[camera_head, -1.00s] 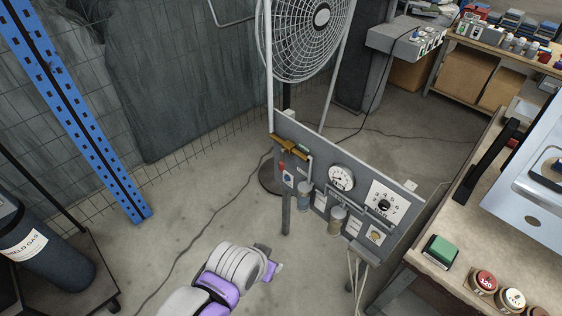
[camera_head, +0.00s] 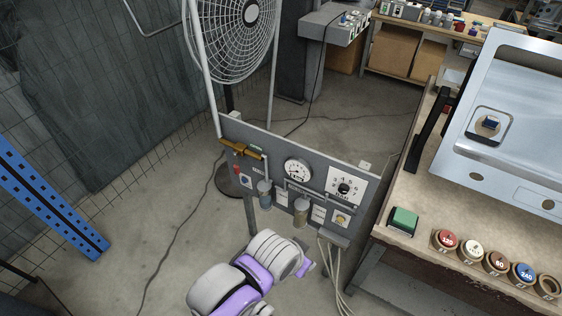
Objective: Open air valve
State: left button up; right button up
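A grey control panel (camera_head: 335,172) stands on the floor in the middle of the head view. The panel also carries a round pressure gauge (camera_head: 297,169) and a white dial plate with a black knob (camera_head: 344,188). I cannot tell from here whether the valve is open. A white and purple arm link of mine shows below the panel, apart from the brass fitting. I cannot make out either gripper's fingers.
A large fan (camera_head: 238,35) stands behind the panel. Pale hoses (camera_head: 330,262) hang below the panel. A blue post (camera_head: 50,205) stands left, with open floor between.

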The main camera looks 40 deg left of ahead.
aim_at(237, 166)
jog(key=j+z, duration=0.55)
jog(key=z, duration=0.2)
jog(key=j+z, duration=0.25)
jog(key=z, duration=0.15)
jog(key=k+j+z, duration=0.3)
jog(key=j, duration=0.15)
jog(key=k+j+z, duration=0.5)
jog(key=k+j, duration=0.15)
jog(key=j, duration=0.2)
jog(key=k+j+z, duration=0.1)
jog(key=k+j, duration=0.2)
jog(key=j, duration=0.15)
jog(key=k+j, duration=0.35)
jog(key=j, duration=0.2)
jog(key=k+j, duration=0.35)
jog(key=j, duration=0.15)
jog(key=k+j, duration=0.1)
jog(key=j, duration=0.65)
jog(key=k+z, duration=0.05)
